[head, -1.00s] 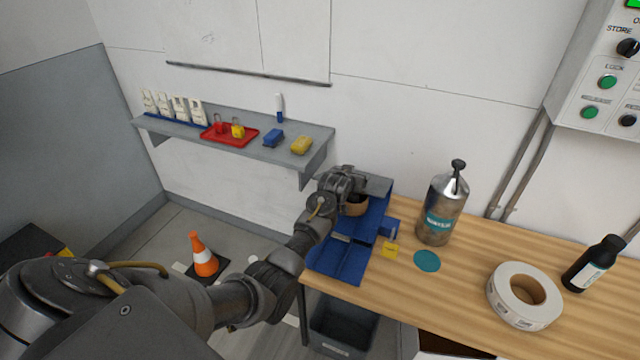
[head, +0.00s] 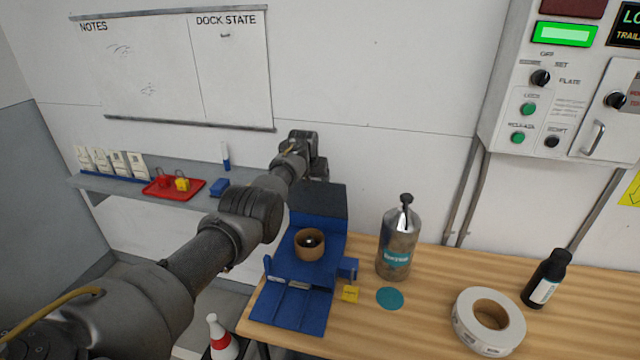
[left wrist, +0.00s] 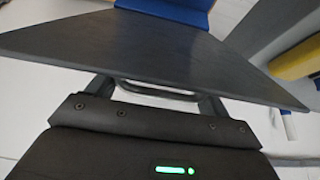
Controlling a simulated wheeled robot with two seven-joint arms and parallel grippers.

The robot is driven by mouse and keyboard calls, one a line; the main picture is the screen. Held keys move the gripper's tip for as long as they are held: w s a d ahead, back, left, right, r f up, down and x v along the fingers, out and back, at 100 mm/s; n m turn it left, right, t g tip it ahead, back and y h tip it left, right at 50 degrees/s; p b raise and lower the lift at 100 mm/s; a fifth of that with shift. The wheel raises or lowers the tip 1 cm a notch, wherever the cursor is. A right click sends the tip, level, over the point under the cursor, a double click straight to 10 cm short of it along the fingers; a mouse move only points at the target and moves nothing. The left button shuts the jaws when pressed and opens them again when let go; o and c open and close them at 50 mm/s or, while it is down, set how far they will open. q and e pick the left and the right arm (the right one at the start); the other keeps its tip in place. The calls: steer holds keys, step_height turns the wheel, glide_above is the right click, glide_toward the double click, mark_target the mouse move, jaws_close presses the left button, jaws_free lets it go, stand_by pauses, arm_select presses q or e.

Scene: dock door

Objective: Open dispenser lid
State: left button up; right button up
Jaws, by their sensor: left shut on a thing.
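The blue tape dispenser (head: 290,305) sits on the left end of the wooden bench. A brown tape roll (head: 310,246) is exposed inside it. Its dark grey lid (head: 318,201) stands raised at the back, behind the roll. My left gripper (head: 318,170) is at the lid's upper edge, its fingertips hard to make out in the head view. In the left wrist view, the lid (left wrist: 150,48) spreads as a wide dark panel, and the gripper (left wrist: 155,92) is shut on the bar handle at its near edge. My right gripper is out of view.
A metal bottle (head: 397,240), teal disc (head: 390,298) and yellow tag (head: 350,293) are right of the dispenser. A white tape roll (head: 463,325) and black bottle (head: 546,280) stand farther right. A wall shelf (head: 120,188) is at left.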

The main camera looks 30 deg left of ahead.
arm_select(q)
steer(key=shift+w, duration=0.2)
steer(key=o, duration=1.1)
steer(key=shift+w+d, duration=0.1)
steer(key=shift+w, duration=0.05)
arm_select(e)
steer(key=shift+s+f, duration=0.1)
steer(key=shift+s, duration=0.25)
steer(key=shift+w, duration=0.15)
arm_select(q)
steer(key=shift+r, duration=0.45)
steer(key=b+v, duration=0.1)
steer(key=v, duration=0.9)
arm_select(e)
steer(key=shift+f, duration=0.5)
arm_select(q)
steer(key=shift+c, duration=0.2)
